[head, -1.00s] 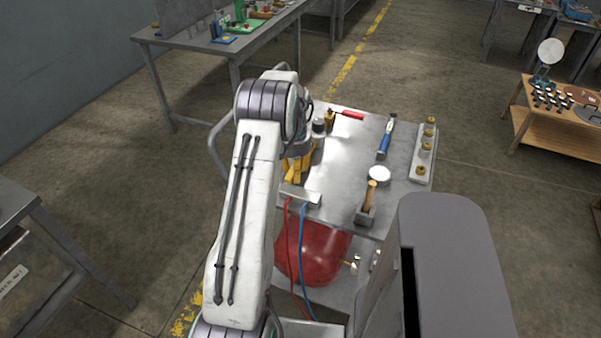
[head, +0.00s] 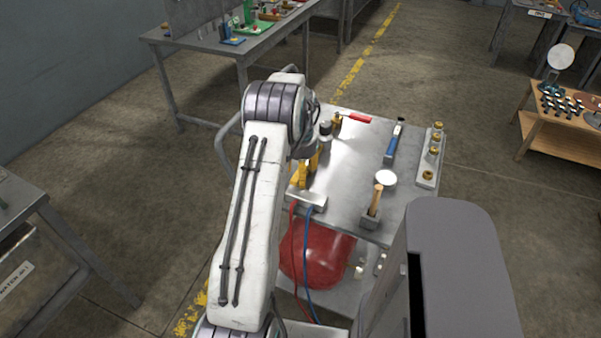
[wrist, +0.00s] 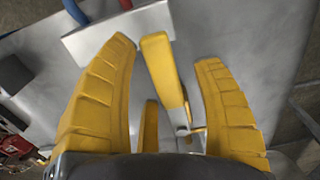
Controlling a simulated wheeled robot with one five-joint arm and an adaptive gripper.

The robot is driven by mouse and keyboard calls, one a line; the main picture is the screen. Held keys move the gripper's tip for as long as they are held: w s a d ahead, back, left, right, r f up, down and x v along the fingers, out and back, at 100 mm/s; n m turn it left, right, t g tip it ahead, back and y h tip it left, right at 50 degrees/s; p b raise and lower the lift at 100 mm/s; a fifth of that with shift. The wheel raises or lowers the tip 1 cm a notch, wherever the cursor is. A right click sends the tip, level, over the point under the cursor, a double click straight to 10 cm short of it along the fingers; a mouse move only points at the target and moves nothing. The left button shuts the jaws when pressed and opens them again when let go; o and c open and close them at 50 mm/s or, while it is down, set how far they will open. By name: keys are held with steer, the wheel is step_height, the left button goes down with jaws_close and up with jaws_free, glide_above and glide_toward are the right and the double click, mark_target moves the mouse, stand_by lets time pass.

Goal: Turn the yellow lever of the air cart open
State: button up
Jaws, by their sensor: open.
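The yellow lever (wrist: 160,68) of the air cart shows in the wrist view as a yellow bar with a bare metal lower end near a small pivot. My gripper (wrist: 166,52) has its two ribbed yellow fingers spread on either side of the lever, with a visible gap to each. It is open and holds nothing. In the head view my gripper (head: 309,165) is over the left side of the cart top (head: 342,165), partly hidden by my arm. There I cannot clearly separate the lever from the yellow fingers.
A grey block (head: 305,198) with red and blue hoses sits at the cart's near edge, above a red tank (head: 318,255). A red-handled valve (head: 355,118), a blue-handled tool (head: 391,148) and a wooden-handled tool (head: 376,199) share the cart top. Its middle is clear.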

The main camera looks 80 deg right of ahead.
step_height(320, 180, up, 12)
stand_by(0.6)
stand_by(0.8)
steer(key=a+f, duration=0.1)
steer(key=f, duration=0.1)
steer(key=a+f+n, duration=0.1)
steer(key=f, duration=0.1)
steer(key=a+f+n, duration=0.1)
steer(key=f, duration=0.1)
steer(key=shift+y, duration=0.3)
steer(key=w+a+r+n+t, duration=0.1)
steer(key=w+a+r+n, duration=0.3)
steer(key=a, duration=1.2)
steer(key=w+a+r+n+t, duration=0.1)
steer(key=w+a+r+n, duration=0.4)
steer(key=a, duration=1.1)
steer(key=w+a+r+n+t, duration=0.1)
steer(key=w+a+r+n, duration=0.4)
steer(key=a, duration=1.1)
steer(key=shift+w+a+n+t, duration=0.15)
steer(key=shift+w+n+t, duration=0.25)
steer(key=shift+w+n, duration=1.75)
